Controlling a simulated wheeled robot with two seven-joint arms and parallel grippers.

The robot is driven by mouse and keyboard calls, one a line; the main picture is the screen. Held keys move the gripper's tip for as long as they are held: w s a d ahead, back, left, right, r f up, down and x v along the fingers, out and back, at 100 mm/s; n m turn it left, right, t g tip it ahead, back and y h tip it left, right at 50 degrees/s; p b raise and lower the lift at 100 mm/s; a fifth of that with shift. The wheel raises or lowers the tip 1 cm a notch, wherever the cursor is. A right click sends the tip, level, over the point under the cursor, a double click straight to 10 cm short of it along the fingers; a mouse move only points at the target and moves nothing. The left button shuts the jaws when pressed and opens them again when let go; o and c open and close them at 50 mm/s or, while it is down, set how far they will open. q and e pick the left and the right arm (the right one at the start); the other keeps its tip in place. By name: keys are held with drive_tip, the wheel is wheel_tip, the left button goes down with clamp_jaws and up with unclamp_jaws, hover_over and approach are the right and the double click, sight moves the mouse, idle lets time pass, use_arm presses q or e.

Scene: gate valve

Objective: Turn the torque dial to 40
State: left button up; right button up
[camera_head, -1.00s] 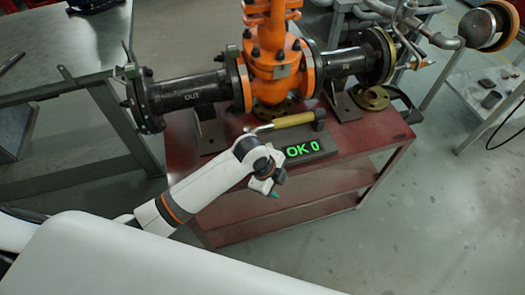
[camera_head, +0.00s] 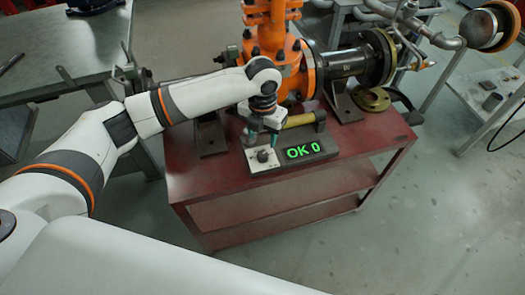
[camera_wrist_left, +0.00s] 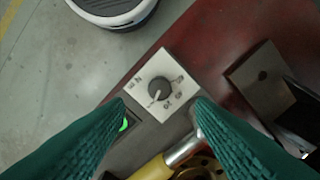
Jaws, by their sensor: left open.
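The torque dial (camera_head: 262,156) is a small dark round knob on a pale square plate, at the left end of a dark block on the red table. In the left wrist view the dial (camera_wrist_left: 159,89) shows a white pointer mark and small figures around it, too small to read surely. My left gripper (camera_head: 263,138) points down above the dial. It is open and empty, with its green fingers spread on either side in the wrist view, apart from the knob. My right gripper is not in view.
A tool with a yellow handle (camera_head: 299,119) lies along the back of the block. The orange gate valve (camera_head: 272,35) with black pipes stands behind, partly hidden by my left arm. The red table's (camera_head: 215,178) front strip is bare. A metal bracket (camera_wrist_left: 262,80) stands near the dial.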

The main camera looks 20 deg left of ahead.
sight(262, 154)
use_arm(q)
wheel_tip(262, 154, down, 8)
drive_tip(key=shift+f, duration=0.1)
idle(0.4)
drive_tip(key=c, duration=1)
drive_tip(key=shift+o, duration=0.2)
